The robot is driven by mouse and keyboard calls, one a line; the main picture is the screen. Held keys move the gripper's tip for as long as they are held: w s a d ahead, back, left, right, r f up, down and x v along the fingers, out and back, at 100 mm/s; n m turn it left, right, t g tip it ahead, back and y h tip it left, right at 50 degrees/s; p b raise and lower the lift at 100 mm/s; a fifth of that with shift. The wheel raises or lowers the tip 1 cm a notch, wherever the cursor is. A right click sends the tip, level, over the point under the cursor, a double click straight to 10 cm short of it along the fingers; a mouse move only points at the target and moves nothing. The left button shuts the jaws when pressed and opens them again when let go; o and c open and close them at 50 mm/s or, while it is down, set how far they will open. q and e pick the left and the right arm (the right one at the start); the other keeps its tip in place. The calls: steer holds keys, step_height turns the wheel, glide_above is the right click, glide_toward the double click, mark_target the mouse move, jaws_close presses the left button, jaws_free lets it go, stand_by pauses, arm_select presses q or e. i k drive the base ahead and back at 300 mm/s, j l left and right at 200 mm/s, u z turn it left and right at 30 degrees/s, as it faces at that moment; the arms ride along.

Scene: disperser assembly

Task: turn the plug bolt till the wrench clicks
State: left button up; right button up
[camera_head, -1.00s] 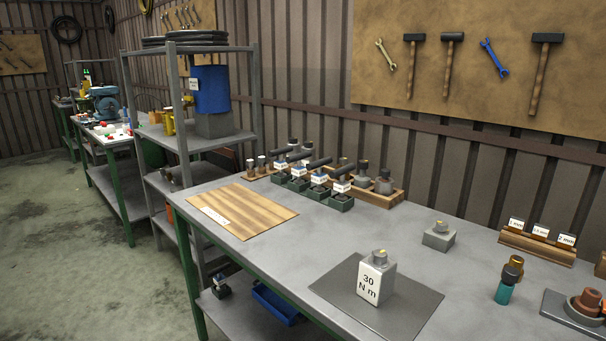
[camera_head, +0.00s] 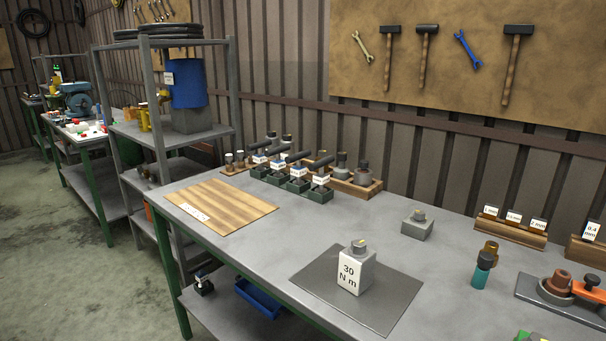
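A light block labelled "30 N m" (camera_head: 356,272) stands upright on a dark grey mat (camera_head: 318,277) on the bench. Several dark-handled tools (camera_head: 295,157), possibly the wrenches, rest in green holders (camera_head: 297,186) with white labels at the back of the bench. Neither of my grippers shows in the view.
A wooden board (camera_head: 222,207) lies on the bench's left end. A small grey block (camera_head: 417,225) stands behind the mat. A teal-and-brown piece (camera_head: 483,270) and a dark plate with round brown parts and an orange piece (camera_head: 586,292) are at right. The bench between is bare.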

mark_target(259, 158)
steer(key=z, duration=0.75)
steer(key=j+z, duration=0.25)
steer(key=z, duration=0.25)
steer(key=j+z, duration=0.3)
steer(key=z, duration=0.2)
steer(key=k+j+z, duration=0.15)
steer(key=j+z, duration=0.15)
steer(key=k+j+z, duration=0.15)
steer(key=j+z, duration=0.15)
steer(key=k+j+z, duration=0.35)
steer(key=k+j, duration=0.15)
steer(key=k+j+z, duration=0.15)
steer(key=k+j, duration=0.4)
steer(key=j, duration=0.15)
